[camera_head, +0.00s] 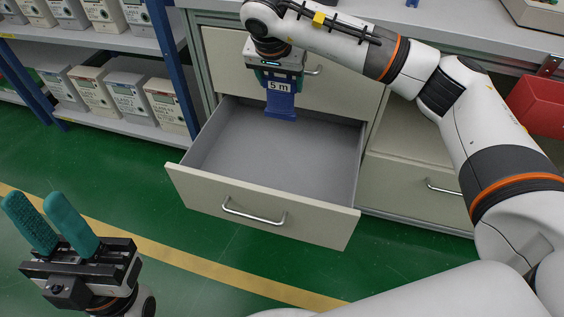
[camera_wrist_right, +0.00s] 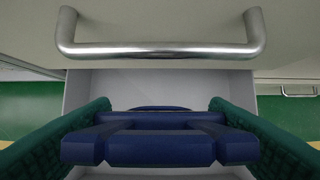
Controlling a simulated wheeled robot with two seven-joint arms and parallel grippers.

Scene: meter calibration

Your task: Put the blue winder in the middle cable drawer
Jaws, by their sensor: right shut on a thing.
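The blue winder (camera_head: 281,104), with a white "5 m" label, hangs in my right gripper (camera_head: 276,78) above the back part of the open drawer (camera_head: 265,222). In the right wrist view the blue winder (camera_wrist_right: 160,140) sits between the two green fingers, with the drawer interior behind it. The right gripper is shut on it. The drawer is pulled out, and its grey inside looks empty. My left gripper (camera_head: 55,222) is open and empty at the lower left, above the green floor and apart from the cabinet.
A closed drawer front with a metal handle (camera_wrist_right: 160,50) is close to the right gripper. Shelves with several meter boxes (camera_head: 90,88) stand at the left behind a blue post. Another drawer (camera_head: 412,185) is at the right, with a red bin (camera_head: 538,105) beyond.

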